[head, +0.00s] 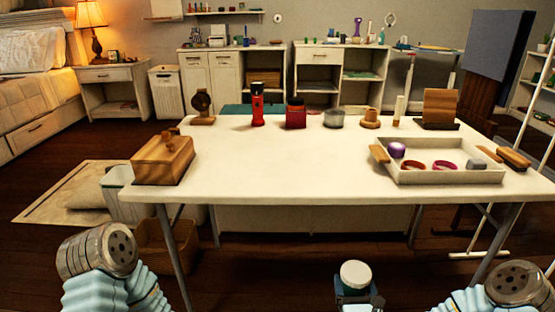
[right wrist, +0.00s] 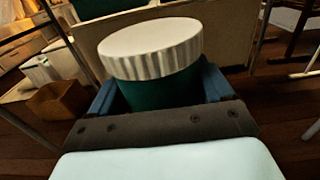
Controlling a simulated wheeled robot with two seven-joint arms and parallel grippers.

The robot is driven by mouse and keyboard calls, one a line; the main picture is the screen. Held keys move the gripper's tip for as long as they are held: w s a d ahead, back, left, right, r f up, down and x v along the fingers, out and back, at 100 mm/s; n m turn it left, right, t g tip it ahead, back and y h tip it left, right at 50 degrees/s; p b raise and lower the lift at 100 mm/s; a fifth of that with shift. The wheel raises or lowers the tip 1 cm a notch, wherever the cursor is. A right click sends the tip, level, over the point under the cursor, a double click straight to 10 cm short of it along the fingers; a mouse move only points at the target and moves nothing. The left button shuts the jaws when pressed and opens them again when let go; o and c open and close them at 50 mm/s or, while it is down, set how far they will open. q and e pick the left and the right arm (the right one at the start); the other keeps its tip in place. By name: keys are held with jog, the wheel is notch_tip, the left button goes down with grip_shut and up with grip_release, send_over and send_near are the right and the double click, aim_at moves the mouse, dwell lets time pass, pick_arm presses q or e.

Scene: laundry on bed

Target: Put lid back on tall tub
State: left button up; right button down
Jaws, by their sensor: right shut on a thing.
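My right gripper (head: 358,294) is in front of the table's near edge, low in the head view. It is shut on a dark green tub (right wrist: 160,90) with a white, ribbed, round lid (right wrist: 150,46). The blue fingers are on both sides of the green body in the right wrist view. The lid sits on top of the body, and its white top also shows in the head view (head: 355,272). I cannot tell whether it is fully seated. The tub's lower part is hidden by the gripper. My left gripper is out of view; only part of the left arm shows.
The white table (head: 280,170) is bare in its middle. A wooden box (head: 163,160) stands at its left, a tray (head: 440,176) with small items at its right. A red flashlight (head: 257,106), a red jar (head: 295,115) and a grey tin (head: 334,118) line the back edge.

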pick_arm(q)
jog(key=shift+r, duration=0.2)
pick_arm(e)
jog(key=shift+a+r, duration=0.15)
jog(key=shift+a, duration=0.15)
